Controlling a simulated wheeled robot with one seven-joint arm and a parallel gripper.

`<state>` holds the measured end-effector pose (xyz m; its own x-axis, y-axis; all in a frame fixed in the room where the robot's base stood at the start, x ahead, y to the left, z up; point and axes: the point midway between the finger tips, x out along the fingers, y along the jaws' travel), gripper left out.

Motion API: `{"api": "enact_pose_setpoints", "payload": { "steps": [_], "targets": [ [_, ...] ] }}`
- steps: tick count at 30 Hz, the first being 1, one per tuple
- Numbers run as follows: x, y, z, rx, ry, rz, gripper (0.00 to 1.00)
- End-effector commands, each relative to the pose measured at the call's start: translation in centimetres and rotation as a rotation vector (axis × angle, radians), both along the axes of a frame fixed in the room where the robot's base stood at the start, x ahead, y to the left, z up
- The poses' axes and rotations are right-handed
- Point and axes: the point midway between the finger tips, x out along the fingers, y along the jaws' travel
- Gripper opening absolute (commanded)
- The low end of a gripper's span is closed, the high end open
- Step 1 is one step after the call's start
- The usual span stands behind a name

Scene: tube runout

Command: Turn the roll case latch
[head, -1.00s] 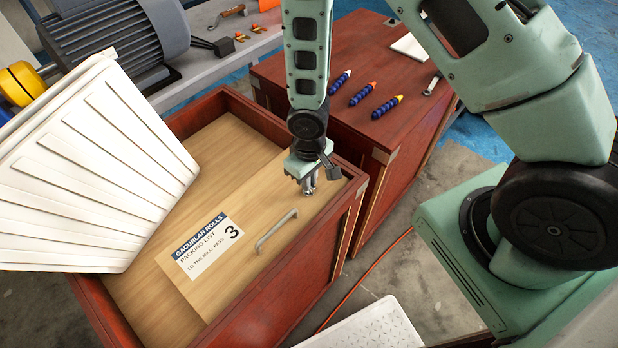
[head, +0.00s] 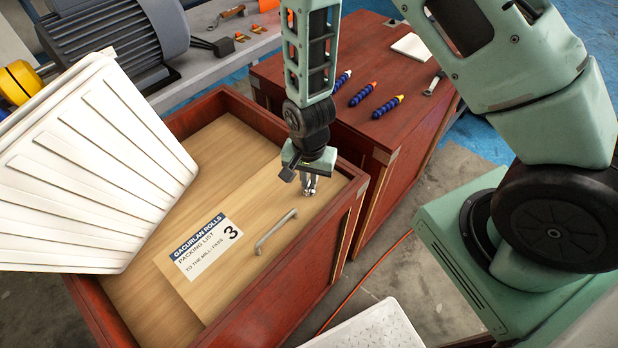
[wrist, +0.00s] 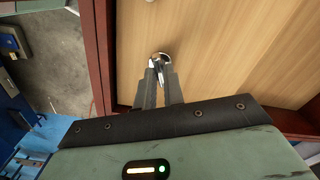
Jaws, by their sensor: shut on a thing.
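The roll case (head: 115,318) is a red-brown wooden box with a light wood panel inside. The panel carries a metal handle (head: 277,232) and a "Gacurlan Rolls packing list 3" label (head: 208,246). My gripper (head: 309,188) points down at the panel's far right corner. In the wrist view its fingers (wrist: 158,78) are closed together on the small shiny metal latch (wrist: 160,56), near the case's wooden wall. The fingers cover part of the latch, so its exact angle cannot be told.
A ribbed white panel (head: 95,170) leans over the case's left side. A grey motor (head: 120,40) sits on the back bench. An orange cable crosses the floor.

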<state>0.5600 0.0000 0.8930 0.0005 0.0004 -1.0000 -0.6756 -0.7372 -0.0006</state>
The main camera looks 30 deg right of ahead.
Motion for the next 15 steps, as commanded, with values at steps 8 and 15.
{"api": "enact_pose_setpoints", "payload": {
  "steps": [8,15],
  "targets": [
    [0.0,0.0,-0.02,0.0,0.0,-0.354,0.32],
    [0.0,0.0,-0.01,0.0,0.0,-0.349,0.32]
  ]
}}
